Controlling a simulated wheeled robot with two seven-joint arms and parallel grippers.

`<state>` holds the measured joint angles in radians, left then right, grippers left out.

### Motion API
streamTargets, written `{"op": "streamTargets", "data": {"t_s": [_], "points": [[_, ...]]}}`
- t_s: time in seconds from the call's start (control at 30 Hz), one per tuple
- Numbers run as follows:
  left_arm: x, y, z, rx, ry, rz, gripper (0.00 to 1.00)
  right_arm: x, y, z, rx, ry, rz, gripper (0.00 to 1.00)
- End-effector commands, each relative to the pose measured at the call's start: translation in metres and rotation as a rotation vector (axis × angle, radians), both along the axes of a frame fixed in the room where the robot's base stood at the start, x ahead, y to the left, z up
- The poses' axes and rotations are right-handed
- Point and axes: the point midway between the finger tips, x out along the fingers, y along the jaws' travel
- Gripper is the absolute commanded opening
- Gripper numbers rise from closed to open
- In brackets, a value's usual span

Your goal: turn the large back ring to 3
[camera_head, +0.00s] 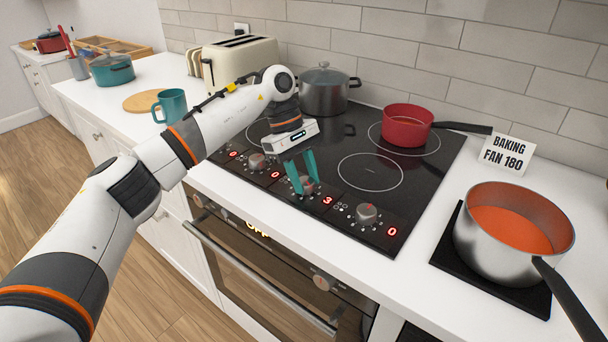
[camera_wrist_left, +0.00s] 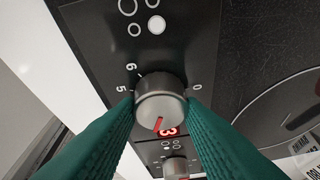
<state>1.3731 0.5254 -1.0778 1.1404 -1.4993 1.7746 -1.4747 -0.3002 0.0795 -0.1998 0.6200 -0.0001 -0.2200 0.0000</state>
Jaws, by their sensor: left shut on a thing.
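My left gripper (camera_head: 302,172) is at the hob's front control strip, its teal fingers shut on a silver knob (camera_head: 306,186). In the left wrist view the fingers stand on both sides of this knob (camera_wrist_left: 160,103). Its red pointer mark faces a lit red 3 (camera_wrist_left: 168,131); that 3 also shows in the head view (camera_head: 327,200). The other lit displays read 0. The large back right ring (camera_head: 436,150) lies under a red saucepan (camera_head: 403,124). My right gripper is out of view.
A steel stockpot (camera_head: 325,92) stands at the hob's back left. The front right ring (camera_head: 370,172) is bare. A steel pan with orange contents (camera_head: 510,225) sits on a black mat at the right. A card (camera_head: 506,155) reads "BAKING FAN 180"; the oven display (camera_head: 258,230) reads OFF.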

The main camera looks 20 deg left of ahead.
Motion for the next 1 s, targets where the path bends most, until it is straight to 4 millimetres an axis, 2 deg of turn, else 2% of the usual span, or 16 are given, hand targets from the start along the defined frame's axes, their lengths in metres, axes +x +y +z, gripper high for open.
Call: {"op": "streamTargets", "data": {"t_s": [0.3, 0.73, 0.77, 0.8, 0.9, 1.0], "points": [[0.0008, 0.0000, 0.0006, 0.000, -0.002, -0.085, 0.12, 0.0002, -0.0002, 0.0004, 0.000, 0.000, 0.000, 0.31], [0.0007, -0.0001, 0.0005, 0.000, -0.003, -0.094, 0.12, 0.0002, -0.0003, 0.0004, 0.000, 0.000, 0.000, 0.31], [0.0007, -0.0001, 0.0005, 0.001, -0.003, -0.093, 0.36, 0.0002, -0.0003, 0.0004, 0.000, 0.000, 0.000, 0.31], [0.0007, -0.0001, 0.0004, 0.001, -0.003, -0.093, 0.43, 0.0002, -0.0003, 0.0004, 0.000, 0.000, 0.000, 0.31], [0.0006, -0.0001, 0.0004, 0.001, -0.003, -0.093, 0.57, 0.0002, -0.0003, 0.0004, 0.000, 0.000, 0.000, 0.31], [0.0005, -0.0001, 0.0002, 0.000, -0.001, -0.094, 0.57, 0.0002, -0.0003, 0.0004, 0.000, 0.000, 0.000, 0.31]]}}
